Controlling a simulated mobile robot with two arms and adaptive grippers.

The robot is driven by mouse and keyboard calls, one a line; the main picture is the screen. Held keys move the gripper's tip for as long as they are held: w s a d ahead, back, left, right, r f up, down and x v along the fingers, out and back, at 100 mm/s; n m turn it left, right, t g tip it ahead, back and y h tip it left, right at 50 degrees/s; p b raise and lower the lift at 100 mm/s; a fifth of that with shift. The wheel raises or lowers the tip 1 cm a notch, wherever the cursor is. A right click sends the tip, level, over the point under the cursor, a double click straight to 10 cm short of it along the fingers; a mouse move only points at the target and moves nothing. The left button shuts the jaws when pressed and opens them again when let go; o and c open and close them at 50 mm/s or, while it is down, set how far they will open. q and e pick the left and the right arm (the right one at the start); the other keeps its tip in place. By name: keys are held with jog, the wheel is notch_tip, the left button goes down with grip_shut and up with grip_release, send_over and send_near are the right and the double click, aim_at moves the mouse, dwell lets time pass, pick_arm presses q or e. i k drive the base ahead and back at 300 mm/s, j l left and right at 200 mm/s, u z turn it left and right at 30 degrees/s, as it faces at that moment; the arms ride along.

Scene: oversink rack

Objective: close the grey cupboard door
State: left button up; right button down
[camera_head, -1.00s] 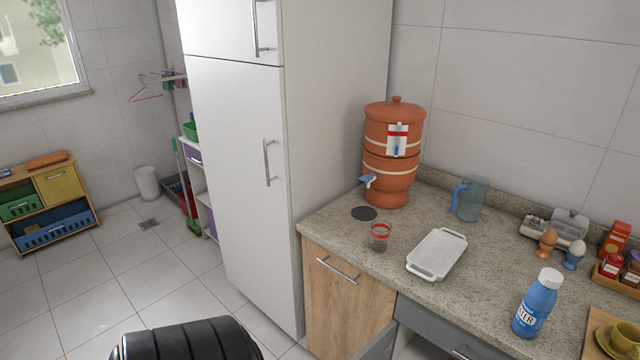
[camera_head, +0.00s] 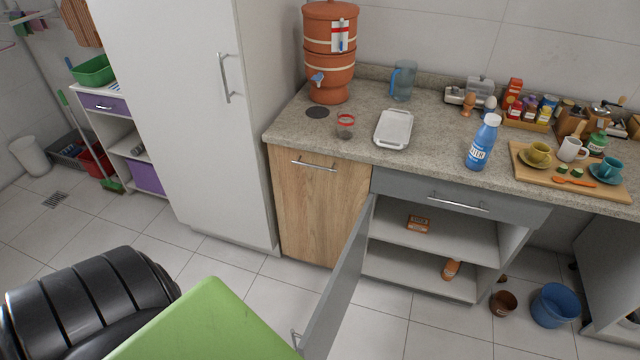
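The grey cupboard door (camera_head: 341,285) stands wide open, swung out toward me from its left side beside the wooden cupboard front. Its bar handle (camera_head: 296,340) shows low at the bottom edge of the view. The open grey cupboard (camera_head: 440,238) shows two shelf levels, with a small brown packet (camera_head: 418,224) on the upper one and an orange-brown item (camera_head: 451,270) on the lower one. Neither of my grippers is in view.
A flat green surface (camera_head: 205,325) lies at the bottom, left of the door; I cannot tell what it is. A blue bucket (camera_head: 554,305) and brown pot (camera_head: 503,303) stand on the floor at right. A grey drawer (camera_head: 460,198) above the opening is shut.

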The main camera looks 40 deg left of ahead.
aim_at(317, 339)
jog(key=j, duration=0.5)
jog(key=k+j+z, duration=0.1)
jog(key=j, duration=0.4)
jog(key=j+z, duration=0.1)
jog(key=j, duration=0.45)
jog(key=k+j, duration=0.15)
jog(key=j, duration=0.35)
